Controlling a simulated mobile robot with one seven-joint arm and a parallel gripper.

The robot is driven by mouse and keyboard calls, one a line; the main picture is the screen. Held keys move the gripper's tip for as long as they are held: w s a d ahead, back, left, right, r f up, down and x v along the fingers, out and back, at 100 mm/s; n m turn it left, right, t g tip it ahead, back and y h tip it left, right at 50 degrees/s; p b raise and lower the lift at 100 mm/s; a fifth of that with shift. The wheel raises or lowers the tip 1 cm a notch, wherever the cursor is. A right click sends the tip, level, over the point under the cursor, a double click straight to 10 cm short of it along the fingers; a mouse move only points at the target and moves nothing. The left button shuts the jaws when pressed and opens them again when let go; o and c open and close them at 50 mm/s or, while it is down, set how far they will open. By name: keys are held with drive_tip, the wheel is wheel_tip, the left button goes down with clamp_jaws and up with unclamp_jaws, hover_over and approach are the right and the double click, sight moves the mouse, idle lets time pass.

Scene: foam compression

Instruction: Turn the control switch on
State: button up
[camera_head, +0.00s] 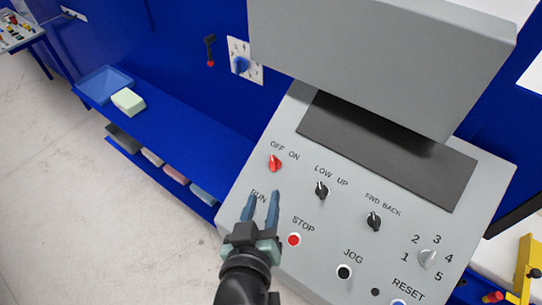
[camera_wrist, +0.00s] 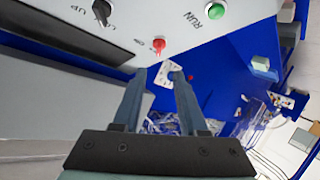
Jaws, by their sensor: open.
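The control switch is a small red knob (camera_head: 275,163) below the OFF and ON labels, at the upper left of the grey control panel (camera_head: 330,245). In the wrist view the red knob (camera_wrist: 159,45) is just beyond and above the fingertips. My gripper (camera_head: 262,196) is open with two blue-grey fingers, over the RUN label, a little below the red knob in the head view. The fingers (camera_wrist: 158,75) are apart with nothing between them, and they do not visibly touch the knob. The RUN button is hidden behind my gripper in the head view but shows green in the wrist view (camera_wrist: 215,11).
Black LOW/UP (camera_head: 321,190) and FWD/BACK (camera_head: 374,221) knobs sit right of the red one. A red STOP button (camera_head: 294,240) is close to my gripper. A grey housing (camera_head: 385,60) overhangs the panel's top. A blue shelf (camera_head: 180,124) holds a blue tray and a pale foam block (camera_head: 128,101).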

sight(273, 164)
drive_tip(key=p+x, duration=0.3)
drive_tip(key=x, duration=0.9)
drive_tip(key=shift+w+d, duration=0.1)
drive_tip(key=shift+d, duration=0.05)
clamp_jaws()
